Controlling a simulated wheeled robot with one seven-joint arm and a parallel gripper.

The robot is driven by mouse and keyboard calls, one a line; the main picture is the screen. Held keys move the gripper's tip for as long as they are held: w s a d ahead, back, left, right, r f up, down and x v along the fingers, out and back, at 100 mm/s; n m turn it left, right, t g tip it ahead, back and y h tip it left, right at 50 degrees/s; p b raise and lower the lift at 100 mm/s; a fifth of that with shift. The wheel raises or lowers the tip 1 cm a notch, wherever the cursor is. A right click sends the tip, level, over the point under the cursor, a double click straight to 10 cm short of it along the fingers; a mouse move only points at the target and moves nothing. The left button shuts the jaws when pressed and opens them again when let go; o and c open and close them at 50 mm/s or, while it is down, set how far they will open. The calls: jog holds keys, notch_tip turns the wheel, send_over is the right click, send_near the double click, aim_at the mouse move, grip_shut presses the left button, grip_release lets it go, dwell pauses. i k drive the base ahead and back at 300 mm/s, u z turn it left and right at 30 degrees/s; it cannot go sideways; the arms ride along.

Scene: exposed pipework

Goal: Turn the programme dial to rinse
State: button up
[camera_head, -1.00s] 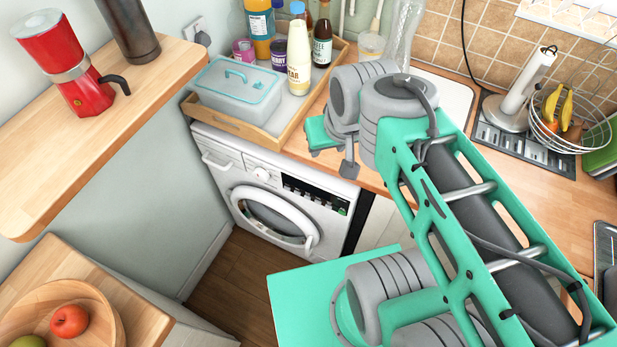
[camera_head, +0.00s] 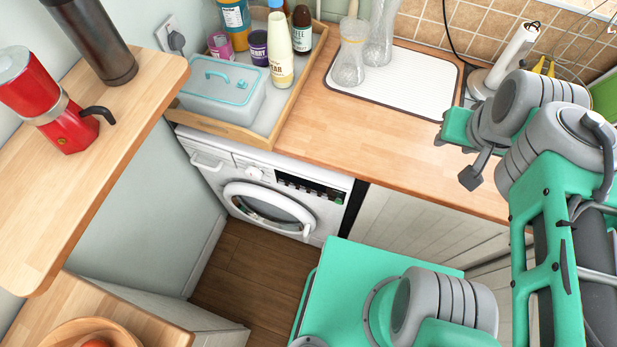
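The white washing machine (camera_head: 228,178) stands under the wooden worktop, left of centre. Its programme dial (camera_head: 254,173) is a small round white knob on the front panel, between the detergent drawer (camera_head: 206,160) and the dark display strip (camera_head: 310,189). The dial's markings and pointer are too small to read. The round door (camera_head: 268,206) below it is shut. The end of my arm, with my gripper (camera_head: 472,172), is above the worktop at the right, well away from the dial and touching nothing I can see. Its fingers are too unclear to judge.
A wooden tray (camera_head: 226,133) with a lidded box (camera_head: 222,95) and bottles sits above the machine. A wooden shelf (camera_head: 95,150) with a red moka pot (camera_head: 50,100) juts out at left. The floor (camera_head: 245,265) before the machine is clear. A fruit bowl (camera_head: 85,333) is at bottom left.

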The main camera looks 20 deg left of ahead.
aim_at(253, 172)
jog(key=u, duration=0.05)
jog(key=k, duration=0.95)
jog(key=u, duration=0.85)
jog(key=i, duration=0.5)
